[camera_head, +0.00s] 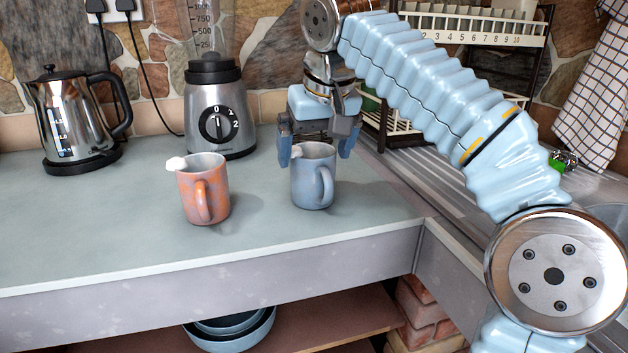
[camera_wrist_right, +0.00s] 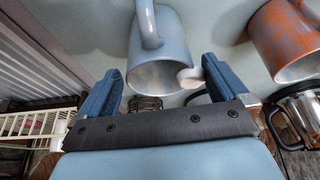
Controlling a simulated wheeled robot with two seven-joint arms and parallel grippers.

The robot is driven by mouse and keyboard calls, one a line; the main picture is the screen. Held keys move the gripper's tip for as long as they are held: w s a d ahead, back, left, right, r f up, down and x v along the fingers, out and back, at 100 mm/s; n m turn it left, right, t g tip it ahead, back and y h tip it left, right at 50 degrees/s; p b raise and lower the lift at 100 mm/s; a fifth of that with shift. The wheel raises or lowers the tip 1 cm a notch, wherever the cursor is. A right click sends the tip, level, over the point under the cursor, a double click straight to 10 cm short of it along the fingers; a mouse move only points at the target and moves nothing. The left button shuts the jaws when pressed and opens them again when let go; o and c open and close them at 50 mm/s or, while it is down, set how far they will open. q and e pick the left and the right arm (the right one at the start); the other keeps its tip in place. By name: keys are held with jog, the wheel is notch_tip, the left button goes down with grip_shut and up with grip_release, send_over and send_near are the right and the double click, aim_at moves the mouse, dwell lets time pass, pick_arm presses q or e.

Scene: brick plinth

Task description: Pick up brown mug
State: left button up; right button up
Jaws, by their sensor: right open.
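The brown mug, orange-brown with bluish patches (camera_head: 190,205), stands upright on the worktop left of a blue-grey mug (camera_head: 305,192). Its handle faces the camera, and something small and white is at its rim. In the right wrist view the brown mug (camera_wrist_right: 277,38) shows at the upper right, outside the jaws. My right gripper (camera_head: 316,152) points down, open, with its fingers on either side of the blue-grey mug's rim. In the right wrist view that mug (camera_wrist_right: 172,40) appears between the fingers (camera_wrist_right: 162,88); I cannot tell whether they touch it. My left gripper is out of view.
A steel kettle (camera_head: 72,115) and a blender (camera_head: 216,115) stand at the back left. A dish rack (camera_head: 470,30) and a metal drainer (camera_head: 405,165) are at the right. The worktop (camera_head: 90,225) is clear left of the brown mug. Bowls (camera_head: 235,335) sit on a shelf below.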

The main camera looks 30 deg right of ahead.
aim_at(312, 170)
jog(key=x, duration=0.5)
jog(key=shift+s+f, duration=0.15)
jog(key=shift+f, duration=0.2)
jog(key=c, duration=1)
jog(key=shift+c, duration=0.2)
jog(key=shift+r, duration=0.2)
